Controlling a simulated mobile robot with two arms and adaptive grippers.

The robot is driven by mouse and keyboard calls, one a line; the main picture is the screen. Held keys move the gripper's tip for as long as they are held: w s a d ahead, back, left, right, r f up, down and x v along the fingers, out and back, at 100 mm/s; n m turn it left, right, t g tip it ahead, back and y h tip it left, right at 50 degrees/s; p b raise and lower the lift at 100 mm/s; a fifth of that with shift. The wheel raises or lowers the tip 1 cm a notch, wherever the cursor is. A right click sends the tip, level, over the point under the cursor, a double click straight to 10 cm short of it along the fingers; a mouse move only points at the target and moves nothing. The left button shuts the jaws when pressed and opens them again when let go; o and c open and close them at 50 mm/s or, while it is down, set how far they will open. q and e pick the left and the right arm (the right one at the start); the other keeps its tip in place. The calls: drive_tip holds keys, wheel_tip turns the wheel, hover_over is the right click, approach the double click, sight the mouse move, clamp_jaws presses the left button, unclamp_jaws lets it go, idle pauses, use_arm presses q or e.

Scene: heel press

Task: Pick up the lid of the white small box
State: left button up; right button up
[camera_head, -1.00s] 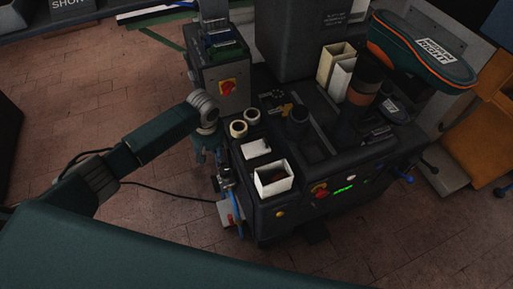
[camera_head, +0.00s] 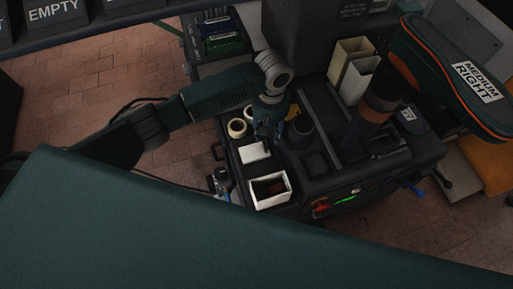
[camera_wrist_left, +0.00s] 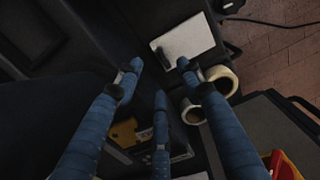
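The open white small box (camera_head: 270,188) stands at the front left of the dark machine top, with something brownish inside. Its white lid (camera_head: 254,152) lies flat just behind the box, off it. In the left wrist view the lid (camera_wrist_left: 186,40) shows near the top, with a small dark handle on it. My left gripper (camera_head: 268,128) is above the machine, just behind the lid. Its three blue-wrapped fingers (camera_wrist_left: 158,72) are spread, with nothing between them. The fingertips are apart from the lid. My right gripper is not in view.
Two tape rolls (camera_head: 237,128) sit left of my gripper. A dark cylinder (camera_head: 299,130) stands to its right. Tall cream containers (camera_head: 352,68) and a shoe form labelled "MEDIUM RIGHT" (camera_head: 470,85) stand farther right. A yellow part (camera_wrist_left: 124,133) lies below the fingers.

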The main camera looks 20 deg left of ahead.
sight(266, 144)
use_arm(q)
drive_tip(key=shift+s+f, duration=0.1)
drive_tip(key=shift+f, duration=1.05)
drive_tip(key=f, duration=0.3)
drive_tip(key=shift+a+f, duration=0.2)
drive_tip(key=shift+f, duration=0.6)
drive_tip(key=c, duration=1)
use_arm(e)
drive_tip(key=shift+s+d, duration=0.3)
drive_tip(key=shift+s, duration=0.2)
